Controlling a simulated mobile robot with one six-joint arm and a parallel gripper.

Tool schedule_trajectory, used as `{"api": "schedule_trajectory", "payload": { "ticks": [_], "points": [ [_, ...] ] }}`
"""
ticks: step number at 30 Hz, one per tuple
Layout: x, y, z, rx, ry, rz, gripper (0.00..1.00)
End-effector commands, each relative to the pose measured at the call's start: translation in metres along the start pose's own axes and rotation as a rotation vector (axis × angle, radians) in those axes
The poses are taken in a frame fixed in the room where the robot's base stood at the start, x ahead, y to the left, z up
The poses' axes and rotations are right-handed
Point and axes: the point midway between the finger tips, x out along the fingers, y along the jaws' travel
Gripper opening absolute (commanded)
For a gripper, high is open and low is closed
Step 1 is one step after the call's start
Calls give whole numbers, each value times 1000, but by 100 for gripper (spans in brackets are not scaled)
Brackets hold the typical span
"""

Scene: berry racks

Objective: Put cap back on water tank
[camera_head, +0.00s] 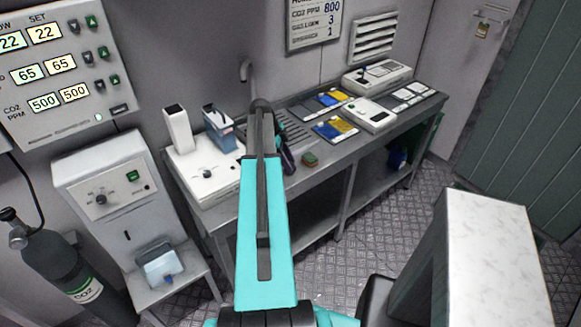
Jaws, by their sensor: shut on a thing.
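A small blue-grey tank (220,130) with a dark piece at its top stands on a white unit with a knob on the bench; I take it for the water tank. My teal and black arm rises through the middle of the picture. Behind its top end, my dark gripper (288,160) shows in part over the bench, right of the tank and apart from it. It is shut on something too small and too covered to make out. I cannot pick out a cap for certain anywhere.
A white upright container (177,131) stands left of the tank. A sponge (310,160), blue and yellow packs (335,128) and white devices (369,114) lie to the right on the bench (345,152). A gas cylinder (55,265) stands at lower left. A marble-topped block (490,235) is at right.

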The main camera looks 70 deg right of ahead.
Motion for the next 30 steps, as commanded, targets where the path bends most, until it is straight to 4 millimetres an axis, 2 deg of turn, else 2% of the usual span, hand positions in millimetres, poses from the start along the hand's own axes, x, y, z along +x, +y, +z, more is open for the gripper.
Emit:
{"api": "schedule_trajectory", "payload": {
  "ticks": [11, 22, 30],
  "points": [
    [-5, 0, -2, 0, 0, -1, 12],
    [-32, 0, -13, 0, 0, -2, 12],
    [-40, 38, 1, -2, 0, -1, 12]
  ]
}}
